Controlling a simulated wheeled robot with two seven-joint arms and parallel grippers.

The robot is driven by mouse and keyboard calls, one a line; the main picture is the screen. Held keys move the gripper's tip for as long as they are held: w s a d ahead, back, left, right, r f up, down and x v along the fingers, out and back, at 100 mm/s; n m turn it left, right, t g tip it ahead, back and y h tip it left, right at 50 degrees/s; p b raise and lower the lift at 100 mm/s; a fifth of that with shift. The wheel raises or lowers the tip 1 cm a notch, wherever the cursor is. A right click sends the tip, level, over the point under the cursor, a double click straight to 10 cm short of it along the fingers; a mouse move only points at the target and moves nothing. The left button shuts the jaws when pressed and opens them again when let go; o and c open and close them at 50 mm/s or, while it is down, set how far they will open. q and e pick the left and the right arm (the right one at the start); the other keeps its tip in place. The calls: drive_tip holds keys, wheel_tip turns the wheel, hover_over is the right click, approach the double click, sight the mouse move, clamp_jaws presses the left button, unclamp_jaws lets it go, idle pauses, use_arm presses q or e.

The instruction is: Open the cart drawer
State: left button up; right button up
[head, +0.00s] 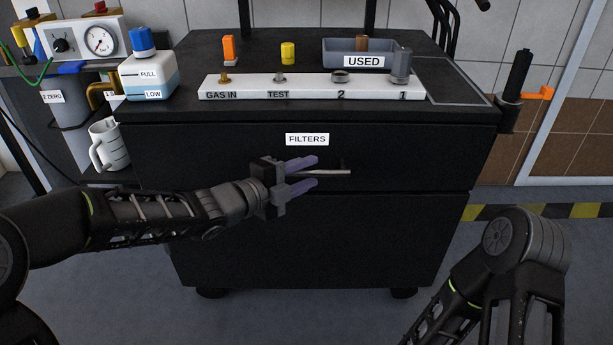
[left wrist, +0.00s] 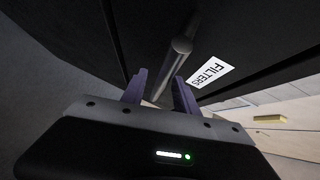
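The cart drawer (head: 420,150) is a black front labelled FILTERS (head: 307,139) on a black cart, and it looks flush with the cart. Its grey bar handle (head: 335,172) sticks out at the middle, and it also shows in the left wrist view (left wrist: 180,46). My left gripper (head: 308,173) is at the handle, with purple fingers apart. In the left wrist view the bar runs between the two fingers (left wrist: 160,92), with visible gaps on both sides. Part of the handle is hidden by the gripper. My right arm shows at the lower right, but its gripper is out of view.
The cart top (head: 300,53) holds a white strip (head: 310,92) with fittings, a grey USED tray (head: 335,47) and small coloured parts. A white bottle with a blue cap (head: 148,75) and a white mug (head: 105,145) stand at the left. The floor before the cart looks clear.

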use_arm(q)
drive_tip(key=shift+c, duration=0.5)
clamp_jaws()
idle(1.0)
